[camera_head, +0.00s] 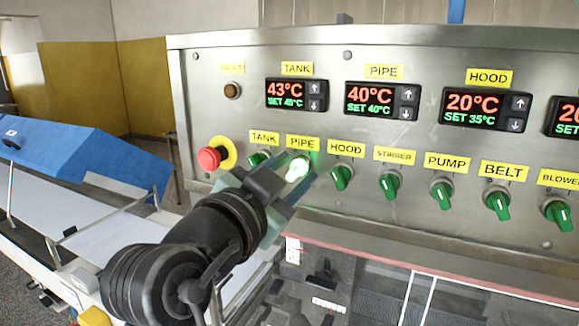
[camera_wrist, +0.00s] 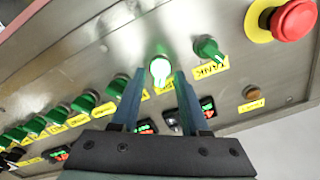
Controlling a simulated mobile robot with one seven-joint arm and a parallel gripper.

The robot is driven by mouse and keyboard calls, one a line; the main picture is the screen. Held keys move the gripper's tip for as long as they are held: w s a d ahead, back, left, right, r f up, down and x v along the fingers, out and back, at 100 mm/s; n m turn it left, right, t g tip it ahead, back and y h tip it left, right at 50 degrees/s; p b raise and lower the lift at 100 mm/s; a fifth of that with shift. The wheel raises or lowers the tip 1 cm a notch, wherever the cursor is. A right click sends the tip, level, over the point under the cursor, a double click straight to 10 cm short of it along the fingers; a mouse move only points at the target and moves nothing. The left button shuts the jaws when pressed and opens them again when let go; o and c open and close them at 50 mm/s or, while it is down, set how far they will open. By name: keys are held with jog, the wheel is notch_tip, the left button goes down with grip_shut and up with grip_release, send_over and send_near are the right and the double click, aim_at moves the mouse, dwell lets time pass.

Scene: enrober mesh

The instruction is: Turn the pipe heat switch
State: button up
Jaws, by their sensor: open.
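The pipe heat switch (camera_head: 297,169) is a green knob, brightly lit, under the yellow PIPE label (camera_head: 303,143) on the steel panel. My gripper (camera_head: 286,176) is at this switch, its open fingers pointing toward the panel. In the wrist view the lit switch (camera_wrist: 160,70) shows between the two blue-grey fingertips (camera_wrist: 156,76), with a gap on each side. I cannot tell whether a finger touches it. The PIPE display (camera_head: 383,100) reads 40°C, set 40°C.
The red stop button (camera_head: 210,158) is further left. The HOOD switch (camera_head: 342,177) and several other green switches run to the right. A blue cover (camera_head: 90,150) stands at left.

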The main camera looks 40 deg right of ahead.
jog(key=shift+c, duration=0.3)
grip_shut()
jog(key=shift+n, duration=0.3)
jog(key=n+p, duration=0.1)
jog(key=n, duration=0.5)
jog(key=shift+w, duration=0.1)
jog(key=n+p, duration=0.2)
jog(key=n, duration=0.3)
jog(key=shift+w+a, duration=0.1)
jog(key=shift+n, duration=0.3)
